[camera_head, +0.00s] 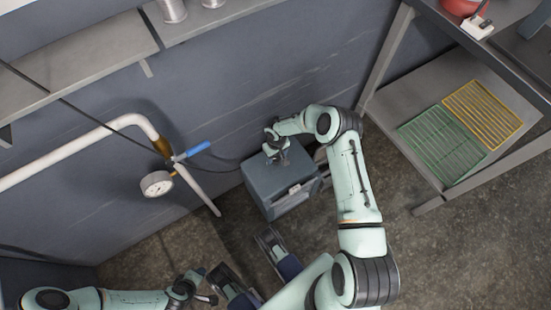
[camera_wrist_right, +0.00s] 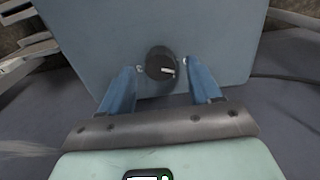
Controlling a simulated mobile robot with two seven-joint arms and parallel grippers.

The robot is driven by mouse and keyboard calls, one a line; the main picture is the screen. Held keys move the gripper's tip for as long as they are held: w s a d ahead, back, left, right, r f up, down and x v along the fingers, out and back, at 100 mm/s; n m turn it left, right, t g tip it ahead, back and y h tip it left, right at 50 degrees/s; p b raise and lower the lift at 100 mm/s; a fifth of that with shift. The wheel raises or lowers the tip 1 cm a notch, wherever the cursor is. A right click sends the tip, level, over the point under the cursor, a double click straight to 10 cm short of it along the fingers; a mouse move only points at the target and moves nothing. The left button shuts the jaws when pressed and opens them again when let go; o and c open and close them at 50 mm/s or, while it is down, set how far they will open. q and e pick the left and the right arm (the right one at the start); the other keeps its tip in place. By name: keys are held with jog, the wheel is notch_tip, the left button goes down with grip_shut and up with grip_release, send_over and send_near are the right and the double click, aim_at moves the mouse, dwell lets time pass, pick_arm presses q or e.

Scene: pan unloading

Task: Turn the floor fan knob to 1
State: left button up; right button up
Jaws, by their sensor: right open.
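The floor fan is a blue-grey box (camera_head: 282,183) standing on the floor by the wall. Its flat panel (camera_wrist_right: 95,45) fills the upper part of the right wrist view, with a round black knob (camera_wrist_right: 160,63) on it. The knob's white pointer points to the right. A small light mark sits on each side of it; I cannot read any numbers. My right gripper (camera_head: 273,147) is at the box's top. In the wrist view its two blue fingers are open on either side of the knob, with gaps showing. My left gripper (camera_head: 207,285) is low in the head view, away from the box; its jaws are unclear.
A white pipe with a blue-handled valve (camera_head: 192,150) and a round gauge (camera_head: 157,184) is left of the box. A shelf rack at right holds green (camera_head: 440,145) and yellow (camera_head: 482,114) wire racks. A dark cable runs from the box towards the valve.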

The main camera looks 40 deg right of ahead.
aim_at(276, 160)
jog(key=shift+f, duration=1.25)
pick_arm(q)
jog(key=shift+w+a+f, duration=0.25)
jog(key=shift+w+f, duration=0.1)
jog(key=shift+w, duration=0.2)
pick_arm(e)
jog(key=c, duration=1.1)
jog(key=shift+o, duration=0.3)
jog(key=shift+m, duration=0.3)
jog(key=m+b, duration=0.1)
jog(key=m, duration=0.4)
jog(key=shift+m, duration=0.4)
pick_arm(q)
jog(key=shift+w+a+f+b, duration=0.1)
jog(key=shift+a+f+b, duration=0.15)
jog(key=shift+f, duration=0.3)
jog(key=shift+w+a+f+b, duration=0.1)
jog(key=shift+a+f+b, duration=0.15)
jog(key=shift+f, duration=0.25)
pick_arm(e)
jog(key=shift+m, duration=1.1)
pick_arm(q)
jog(key=shift+s, duration=0.1)
